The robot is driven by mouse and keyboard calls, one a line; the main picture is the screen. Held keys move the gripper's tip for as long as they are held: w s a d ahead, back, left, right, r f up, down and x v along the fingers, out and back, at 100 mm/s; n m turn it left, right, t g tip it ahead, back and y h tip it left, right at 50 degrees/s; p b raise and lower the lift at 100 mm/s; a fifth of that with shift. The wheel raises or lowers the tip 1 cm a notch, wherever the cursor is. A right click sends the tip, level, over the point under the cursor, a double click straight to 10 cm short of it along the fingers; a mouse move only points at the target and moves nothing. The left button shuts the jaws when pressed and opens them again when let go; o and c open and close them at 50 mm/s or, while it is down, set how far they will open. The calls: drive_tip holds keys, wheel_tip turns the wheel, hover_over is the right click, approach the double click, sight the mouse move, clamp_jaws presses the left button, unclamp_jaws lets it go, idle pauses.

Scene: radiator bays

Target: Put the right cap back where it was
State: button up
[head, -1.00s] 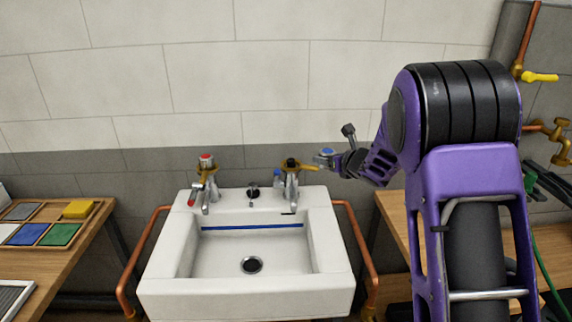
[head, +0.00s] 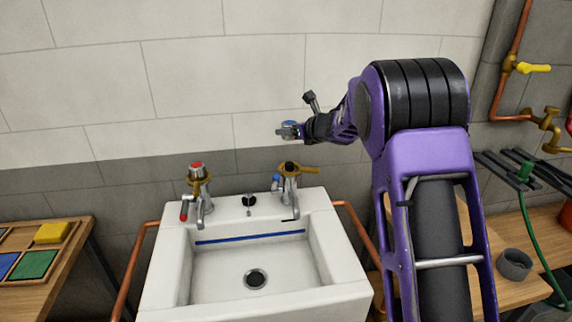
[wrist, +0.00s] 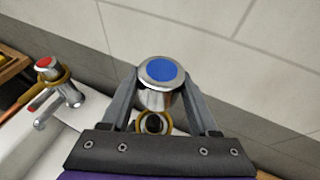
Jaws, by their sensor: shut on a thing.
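The right cap, chrome with a blue top (head: 289,126), is in my gripper (head: 286,133). In the wrist view the cap (wrist: 160,84) sits between both fingertips of my gripper (wrist: 158,90), blue face up. The right tap (head: 291,188) stands on the basin's back right, with a dark open top and a brass piece sticking out to the right. In the head view the cap is above this tap, with a clear gap. In the wrist view the tap's open top (wrist: 153,123) shows just below the cap, partly hidden by it.
The left tap (head: 202,205) carries a red-topped cap (head: 196,171). The white basin (head: 345,300) is empty, with a copper pipe (head: 130,272) at its left. A tray with coloured pads (head: 53,232) lies on the left bench. The tiled wall is close behind the taps.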

sight(290, 163)
wheel_tip(290, 163, down, 9)
drive_tip(key=shift+r+b, duration=0.1)
drive_tip(key=shift+b, duration=0.4)
drive_tip(key=shift+f+b, duration=0.3)
drive_tip(key=shift+b, duration=0.15)
drive_tip(key=shift+f+b, duration=0.35)
drive_tip(key=shift+b, duration=0.2)
drive_tip(key=o, duration=1.4)
drive_tip(key=shift+r, duration=0.2)
